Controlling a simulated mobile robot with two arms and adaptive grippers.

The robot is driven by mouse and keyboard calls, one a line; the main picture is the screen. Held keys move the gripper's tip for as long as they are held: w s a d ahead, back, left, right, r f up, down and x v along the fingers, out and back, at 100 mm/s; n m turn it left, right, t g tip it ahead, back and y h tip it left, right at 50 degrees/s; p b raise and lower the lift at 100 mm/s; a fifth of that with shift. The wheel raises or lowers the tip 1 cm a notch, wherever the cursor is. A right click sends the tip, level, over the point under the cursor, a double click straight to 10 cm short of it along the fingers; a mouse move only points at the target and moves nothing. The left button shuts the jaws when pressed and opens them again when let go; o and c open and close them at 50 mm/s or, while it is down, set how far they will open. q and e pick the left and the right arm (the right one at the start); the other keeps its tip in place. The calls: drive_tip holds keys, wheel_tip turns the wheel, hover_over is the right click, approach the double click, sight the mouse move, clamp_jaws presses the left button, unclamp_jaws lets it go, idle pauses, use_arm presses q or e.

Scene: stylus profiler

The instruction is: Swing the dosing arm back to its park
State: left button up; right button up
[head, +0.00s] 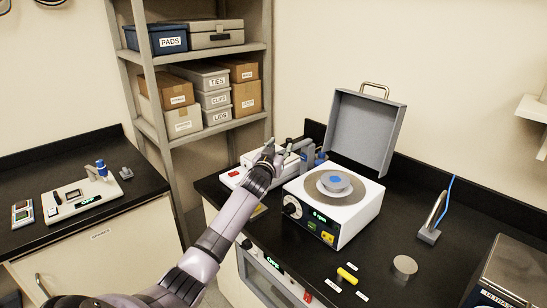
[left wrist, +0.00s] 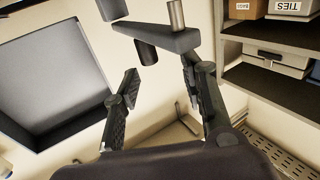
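The dosing arm shows in the left wrist view as a grey bar (left wrist: 160,37) with a metal post, a dark cylinder hanging below and a blue-grey piece at its left end. In the head view a grey and blue part (head: 308,153), likely this arm, sits behind the white spinner (head: 332,205), left of its turntable (head: 331,186). My left gripper (left wrist: 161,72) is open, its two fingers apart, with the bar just beyond the fingertips; I cannot tell whether the right finger touches it. In the head view the left gripper (head: 272,155) partly hides that area. My right gripper is out of view.
The spinner's grey lid (head: 364,130) stands open behind it. A white device (head: 242,176) lies left of the spinner. A yellow-handled tool (head: 347,276), a grey disc (head: 405,264) and a stand with a blue cable (head: 430,234) are on the black bench. Shelving (head: 200,52) stands behind.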

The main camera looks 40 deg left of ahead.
use_arm(q)
drive_tip(key=v, duration=0.6)
drive_tip(key=shift+s+d, duration=0.15)
idle(1.2)
